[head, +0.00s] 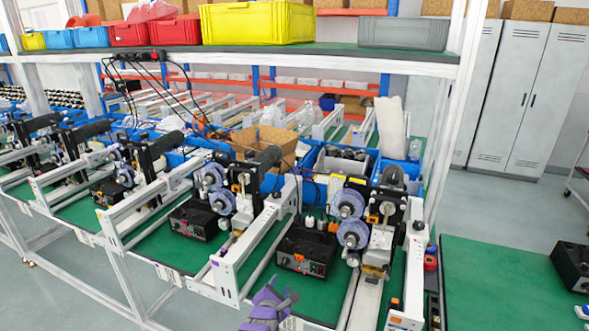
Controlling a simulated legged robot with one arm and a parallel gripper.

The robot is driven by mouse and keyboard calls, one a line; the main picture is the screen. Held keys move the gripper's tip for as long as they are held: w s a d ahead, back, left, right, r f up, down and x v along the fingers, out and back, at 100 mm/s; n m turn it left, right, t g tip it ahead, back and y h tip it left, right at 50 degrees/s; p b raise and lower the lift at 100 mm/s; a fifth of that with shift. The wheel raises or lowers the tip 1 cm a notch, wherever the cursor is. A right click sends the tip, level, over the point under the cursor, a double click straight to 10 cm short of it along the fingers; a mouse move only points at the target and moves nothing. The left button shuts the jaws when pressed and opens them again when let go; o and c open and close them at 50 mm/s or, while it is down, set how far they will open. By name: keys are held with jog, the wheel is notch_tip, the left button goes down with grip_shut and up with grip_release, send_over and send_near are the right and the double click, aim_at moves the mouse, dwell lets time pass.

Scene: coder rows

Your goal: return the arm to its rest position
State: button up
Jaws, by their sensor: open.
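My gripper (276,293), purple and grey, shows at the bottom edge of the head view, a little left of the middle. Its jaws are open and I see nothing between them. It is in front of the green-topped workbench (320,304), near its front edge. The rest of my arm is cut off by the bottom of the picture.
Coder machines with purple discs (350,204) and black control boxes (306,248) stand in a row on the bench. White rails (240,250) run between them. A shelf above holds a yellow bin (257,22). A green surface (490,280) lies right. Grey floor is free at lower left.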

jog(key=s+d+r+m+g+h, duration=0.1)
jog(key=d+r+m+h, duration=0.85)
jog(key=d+r, duration=1)
jog(key=s+d+r+m+g+h, duration=0.1)
jog(key=s+d+r+m+g, duration=0.3)
jog(key=s+d, duration=0.4)
jog(key=s+d+r+m+g+h, duration=0.1)
jog(key=s+d+r+m+g, duration=0.1)
jog(key=s+d+m+g, duration=0.45)
jog(key=s+d+f+m+g+y, duration=0.1)
jog(key=s+f+m+g+y, duration=0.15)
jog(key=s, duration=0.55)
jog(key=s+d+f+m+g+y, duration=0.1)
jog(key=s+d+f+m+y, duration=0.15)
jog(key=s, duration=0.65)
jog(key=s+a+f+m+g+y, duration=0.1)
jog(key=s+a+f+y, duration=0.2)
jog(key=s+a+y, duration=0.6)
jog(key=s+a, duration=0.4)
jog(key=a, duration=0.4)
jog(key=shift+s, duration=0.4)
